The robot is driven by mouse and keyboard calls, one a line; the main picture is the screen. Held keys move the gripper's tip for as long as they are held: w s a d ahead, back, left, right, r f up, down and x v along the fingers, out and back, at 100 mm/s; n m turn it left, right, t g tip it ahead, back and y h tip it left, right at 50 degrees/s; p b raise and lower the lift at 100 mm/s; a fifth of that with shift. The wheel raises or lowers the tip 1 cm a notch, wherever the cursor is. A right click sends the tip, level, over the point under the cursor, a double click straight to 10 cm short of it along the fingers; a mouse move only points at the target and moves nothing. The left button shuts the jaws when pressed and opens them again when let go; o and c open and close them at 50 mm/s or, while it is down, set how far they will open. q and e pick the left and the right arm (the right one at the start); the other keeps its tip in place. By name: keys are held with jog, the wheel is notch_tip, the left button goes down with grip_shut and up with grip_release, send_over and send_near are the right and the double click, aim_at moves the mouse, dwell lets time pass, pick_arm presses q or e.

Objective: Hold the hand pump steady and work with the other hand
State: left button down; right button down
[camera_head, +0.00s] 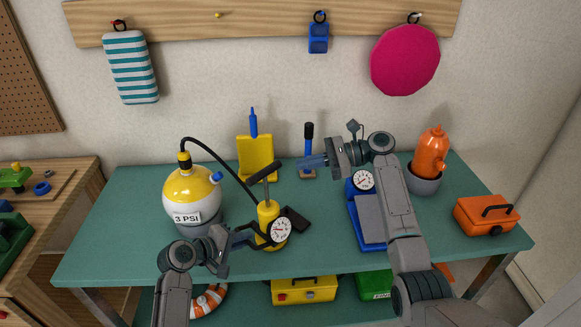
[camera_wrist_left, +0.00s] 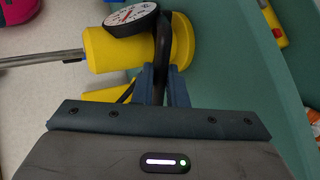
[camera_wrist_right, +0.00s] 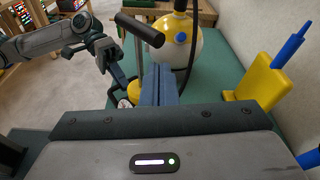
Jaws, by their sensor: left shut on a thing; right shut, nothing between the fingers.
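The yellow hand pump (camera_head: 268,217) stands upright on the bench, with a round white gauge (camera_head: 281,230) and a raised black T-handle (camera_head: 263,172) on its rod. My left gripper (camera_head: 250,237) is shut on the pump's black side handle; in the left wrist view that black handle (camera_wrist_left: 161,45) passes between the fingers (camera_wrist_left: 162,84). My right gripper (camera_head: 302,162) is shut and empty, to the right of the T-handle. In the right wrist view the T-handle (camera_wrist_right: 140,28) shows just past the closed fingertips (camera_wrist_right: 160,75), apparently apart from them.
A black hose joins the pump to a white-and-yellow ball tank (camera_head: 193,197) marked 3 PSI. A yellow stand with a blue tool (camera_head: 255,155) is behind.

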jog(key=v, duration=0.4)
jog(key=shift+d+f, duration=0.1)
jog(key=shift+d, duration=0.15)
notch_tip(320, 180, up, 7)
dwell(0.7)
